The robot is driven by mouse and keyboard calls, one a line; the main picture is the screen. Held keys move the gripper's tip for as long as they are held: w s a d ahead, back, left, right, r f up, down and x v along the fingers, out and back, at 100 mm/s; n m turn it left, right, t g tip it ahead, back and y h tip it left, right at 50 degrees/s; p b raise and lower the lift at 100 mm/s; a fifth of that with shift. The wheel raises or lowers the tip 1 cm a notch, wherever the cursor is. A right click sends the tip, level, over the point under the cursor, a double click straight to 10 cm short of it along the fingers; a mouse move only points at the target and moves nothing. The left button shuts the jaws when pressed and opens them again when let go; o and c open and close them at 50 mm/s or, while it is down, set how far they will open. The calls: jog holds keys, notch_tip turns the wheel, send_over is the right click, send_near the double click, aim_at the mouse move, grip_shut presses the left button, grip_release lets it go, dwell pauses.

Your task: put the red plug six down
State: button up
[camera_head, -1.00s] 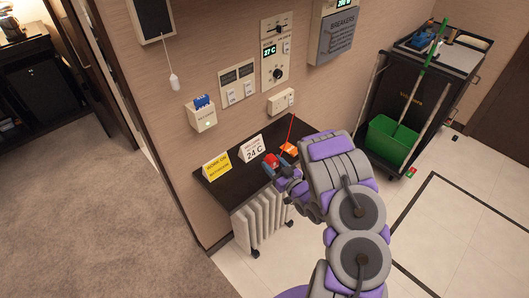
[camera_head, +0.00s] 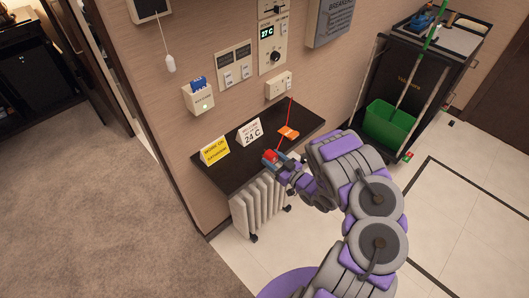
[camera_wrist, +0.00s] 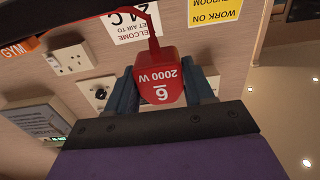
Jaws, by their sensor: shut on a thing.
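My gripper (camera_head: 272,158) is shut on the red plug (camera_wrist: 158,80), which carries a white 6 and "2000 W", upside down in the wrist view. One finger is on each side of the plug. In the head view the plug (camera_head: 270,156) shows as a small red spot near the front edge of the dark shelf (camera_head: 233,176). A red cord (camera_wrist: 152,28) runs from the plug. I cannot tell whether the plug touches the shelf.
A yellow sign (camera_head: 214,151) and a white "24 C" card (camera_head: 249,132) stand on the shelf. An orange tag (camera_head: 288,132) lies to the right. A white radiator (camera_head: 260,205) stands below. Wall sockets (camera_head: 279,85) are behind; a cart (camera_head: 405,90) is at right.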

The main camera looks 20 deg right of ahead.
jog(key=w, duration=0.5)
jog(key=w+b, duration=0.1)
jog(key=w, duration=0.1)
jog(key=shift+w+d+f, duration=0.2)
jog(key=shift+d+f, duration=0.15)
jog(key=shift+f, duration=0.05)
jog(key=shift+w+a, duration=0.1)
jog(key=shift+w, duration=0.45)
notch_tip(320, 180, down, 4)
jog(key=shift+r+b, duration=0.25)
jog(key=shift+b, duration=0.5)
jog(key=o, duration=1.4)
